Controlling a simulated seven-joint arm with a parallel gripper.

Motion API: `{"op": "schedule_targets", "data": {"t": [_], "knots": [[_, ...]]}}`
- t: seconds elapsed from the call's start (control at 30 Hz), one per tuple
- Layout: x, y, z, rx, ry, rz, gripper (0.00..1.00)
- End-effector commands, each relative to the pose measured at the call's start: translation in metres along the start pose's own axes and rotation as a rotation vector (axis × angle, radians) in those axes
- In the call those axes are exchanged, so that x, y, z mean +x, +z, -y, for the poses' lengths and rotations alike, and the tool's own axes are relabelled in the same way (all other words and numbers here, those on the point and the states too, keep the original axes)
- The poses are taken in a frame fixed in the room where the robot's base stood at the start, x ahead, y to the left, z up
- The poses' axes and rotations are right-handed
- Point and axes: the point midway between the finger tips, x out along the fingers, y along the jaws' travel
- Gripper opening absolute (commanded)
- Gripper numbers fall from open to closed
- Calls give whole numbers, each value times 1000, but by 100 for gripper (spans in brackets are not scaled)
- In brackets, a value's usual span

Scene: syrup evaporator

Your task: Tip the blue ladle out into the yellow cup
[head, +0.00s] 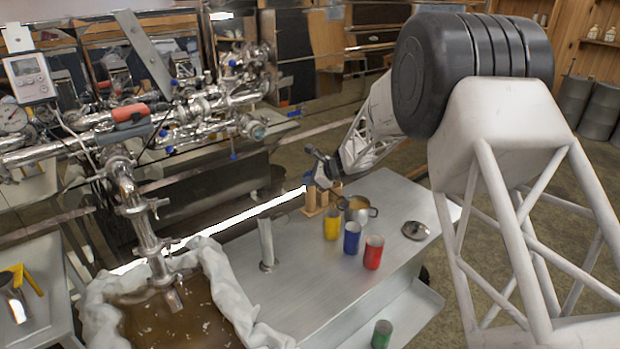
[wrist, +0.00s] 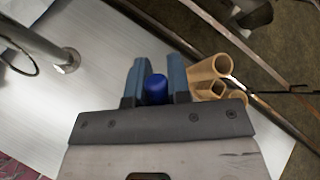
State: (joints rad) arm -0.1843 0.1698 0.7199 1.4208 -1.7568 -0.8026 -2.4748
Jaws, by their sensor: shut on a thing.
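In the wrist view my gripper (wrist: 158,75) has its two blue-grey fingers around a blue rounded end (wrist: 155,90), which I take as the blue ladle's handle. The ladle's bowl and its contents are hidden. In the head view my gripper (head: 322,167) is at the table's far side, close to the wooden holder (head: 313,198). The yellow cup (head: 331,225) stands upright on the table, nearer the camera than the gripper and apart from it.
A blue cup (head: 352,238) and a red cup (head: 373,252) stand beside the yellow cup. A metal pot (head: 358,211) with brown contents is behind them. A round lid (head: 415,230) lies to the right. A metal post (head: 266,245) rises left. A green cup (head: 381,334) is lower down.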

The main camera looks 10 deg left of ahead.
Motion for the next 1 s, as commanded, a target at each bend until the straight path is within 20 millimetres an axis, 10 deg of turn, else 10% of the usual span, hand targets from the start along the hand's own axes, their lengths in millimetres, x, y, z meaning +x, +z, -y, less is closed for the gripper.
{"op": "schedule_targets", "data": {"t": [1.0], "knots": [[23, -6, -12, -80, 10, -154, 3]]}}
